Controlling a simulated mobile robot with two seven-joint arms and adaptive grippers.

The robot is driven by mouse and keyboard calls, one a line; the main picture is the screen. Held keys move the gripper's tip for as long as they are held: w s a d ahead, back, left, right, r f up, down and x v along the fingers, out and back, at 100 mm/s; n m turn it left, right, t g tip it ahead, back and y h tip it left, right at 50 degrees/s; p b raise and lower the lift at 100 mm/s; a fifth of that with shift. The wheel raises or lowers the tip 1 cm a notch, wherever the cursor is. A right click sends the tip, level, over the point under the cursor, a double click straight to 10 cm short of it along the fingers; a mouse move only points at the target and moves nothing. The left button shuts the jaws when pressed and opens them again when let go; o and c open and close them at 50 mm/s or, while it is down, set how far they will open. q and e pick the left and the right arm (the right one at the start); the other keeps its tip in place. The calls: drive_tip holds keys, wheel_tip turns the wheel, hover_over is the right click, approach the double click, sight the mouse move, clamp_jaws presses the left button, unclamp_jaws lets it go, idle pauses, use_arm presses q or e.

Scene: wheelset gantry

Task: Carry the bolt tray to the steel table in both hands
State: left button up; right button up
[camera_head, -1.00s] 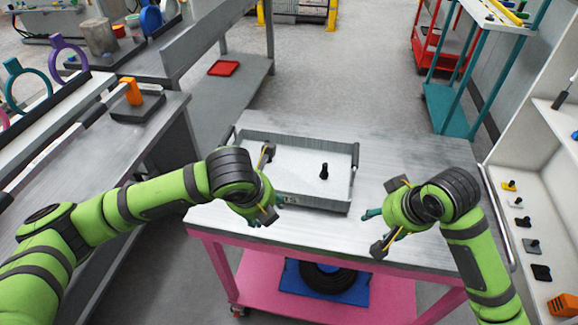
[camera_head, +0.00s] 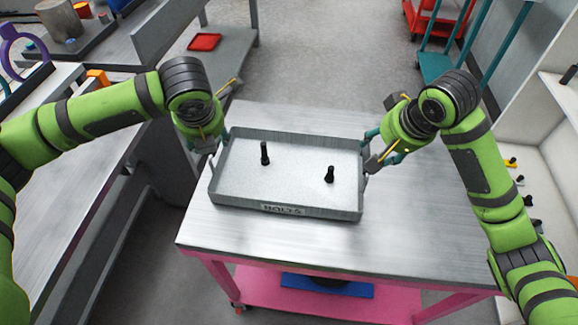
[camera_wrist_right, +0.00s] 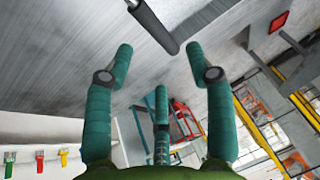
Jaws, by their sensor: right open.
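The bolt tray (camera_head: 285,208) is grey and shallow, with a label on its near wall. It lies flat on the metal top of a pink-framed table (camera_head: 400,235). Two black bolts, one left (camera_head: 264,153) and one right (camera_head: 329,174), stand in it. My left gripper (camera_head: 219,143) is at the tray's left end; its fingers are partly hidden and their opening is unclear. My right gripper (camera_head: 374,150) is open at the right end. In the right wrist view, the dark handle bar (camera_wrist_right: 152,24) lies ahead of its spread teal fingers (camera_wrist_right: 164,65).
A grey workbench (camera_head: 75,190) runs along the left. A red tray (camera_head: 204,41) lies on a low grey surface behind it. White shelving (camera_head: 540,140) with small parts stands at the right. The tabletop in front of the bolt tray is clear.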

sight(369, 151)
use_arm(q)
drive_tip(key=shift+x, duration=3.75)
use_arm(e)
drive_tip(key=shift+x, duration=3.7)
use_arm(q)
drive_tip(key=shift+w, duration=0.1)
use_arm(e)
drive_tip(key=shift+w, duration=0.1)
use_arm(q)
drive_tip(key=shift+r, duration=0.1)
drive_tip(key=shift+c, duration=0.4)
use_arm(e)
drive_tip(key=shift+r, duration=0.1)
drive_tip(key=shift+c, duration=0.4)
use_arm(q)
clamp_jaws()
use_arm(e)
clamp_jaws()
use_arm(q)
drive_tip(key=shift+r, duration=0.1)
use_arm(e)
drive_tip(key=shift+r, duration=0.1)
